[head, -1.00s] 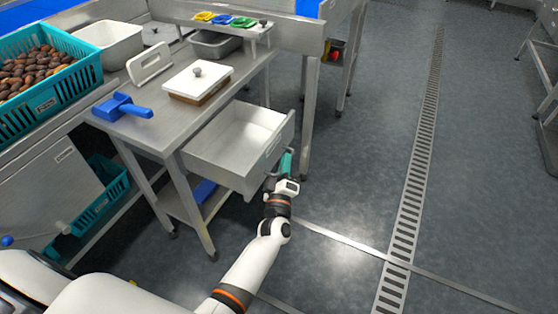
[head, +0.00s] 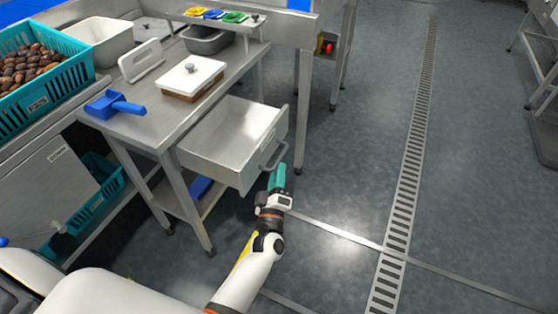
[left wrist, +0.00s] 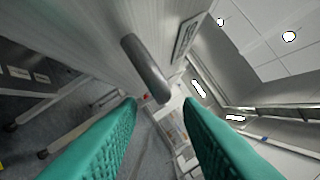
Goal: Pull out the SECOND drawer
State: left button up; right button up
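A steel drawer (head: 224,160) is pulled far out from under the work table and looks empty inside. Its bar handle (head: 273,156) is on the front face. My left gripper (head: 278,178) is just below and in front of the handle, apart from it. In the left wrist view the two teal fingers of my left gripper (left wrist: 158,125) are spread with nothing between them. The drawer handle (left wrist: 146,68) is ahead of the fingertips there, next to a small label (left wrist: 188,36). My right gripper is not in view.
On the table (head: 155,125) are a blue scoop (head: 113,104) and a lidded white box (head: 192,77). A teal crate (head: 75,75) of dates stands at left. The floor (head: 350,170) to the right is clear, with a drain grate (head: 410,170).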

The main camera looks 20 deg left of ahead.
pick_arm(q)
jog(key=v, duration=0.7)
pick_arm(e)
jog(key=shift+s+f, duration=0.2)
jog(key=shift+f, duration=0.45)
